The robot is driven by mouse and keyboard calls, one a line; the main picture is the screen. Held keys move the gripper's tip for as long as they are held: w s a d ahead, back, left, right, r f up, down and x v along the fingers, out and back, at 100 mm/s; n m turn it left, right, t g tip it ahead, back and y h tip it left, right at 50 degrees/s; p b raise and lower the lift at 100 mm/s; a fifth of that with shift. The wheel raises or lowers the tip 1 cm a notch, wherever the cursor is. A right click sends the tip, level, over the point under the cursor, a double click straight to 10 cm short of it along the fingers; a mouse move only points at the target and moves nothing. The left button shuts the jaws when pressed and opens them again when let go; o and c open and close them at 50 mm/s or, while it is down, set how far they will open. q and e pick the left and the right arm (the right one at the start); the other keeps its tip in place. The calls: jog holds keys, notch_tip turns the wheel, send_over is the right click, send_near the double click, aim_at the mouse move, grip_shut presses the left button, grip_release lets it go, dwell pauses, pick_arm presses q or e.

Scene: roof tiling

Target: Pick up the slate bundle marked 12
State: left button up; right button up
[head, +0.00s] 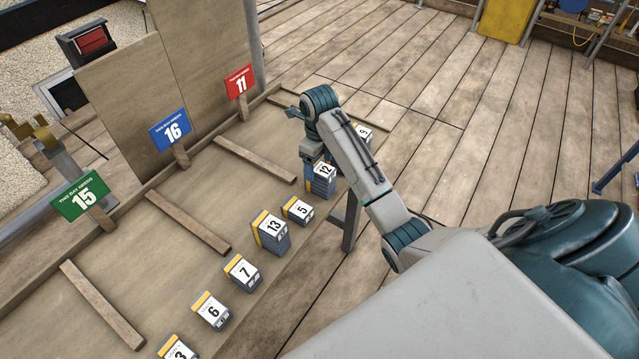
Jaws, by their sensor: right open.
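The slate bundle marked 12 (321,184) stands on the wooden bench near its front edge, a blue-grey stack with a white label and a yellow strip. My right arm reaches over from the right, and its gripper (307,157) is open, just above and to the left of the bundle's top. The wrist hides part of the space around it, and I cannot tell whether the fingers touch it. My left gripper is not in view.
Bundles marked 5 (298,211), 13 (271,233), 7 (242,272) and 6 (211,311) stand in a row to the left. Another bundle (363,132) is partly hidden behind my forearm. Signs 15 (82,197), 16 (171,130) and 11 (239,81) mark bays split by wooden battens.

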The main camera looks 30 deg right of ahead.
aim_at(323, 186)
notch_tip(323, 186, down, 3)
jog(key=shift+s+r+b, duration=0.15)
jog(key=shift+r+b, duration=0.05)
jog(key=shift+b, duration=1.05)
jog(key=shift+f, duration=0.8)
jog(key=shift+d+f, duration=0.1)
jog(key=shift+f, duration=0.25)
jog(key=c, duration=1.3)
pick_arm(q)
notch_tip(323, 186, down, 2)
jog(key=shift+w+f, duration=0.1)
pick_arm(e)
jog(key=shift+c, duration=0.7)
jog(key=shift+r, duration=0.1)
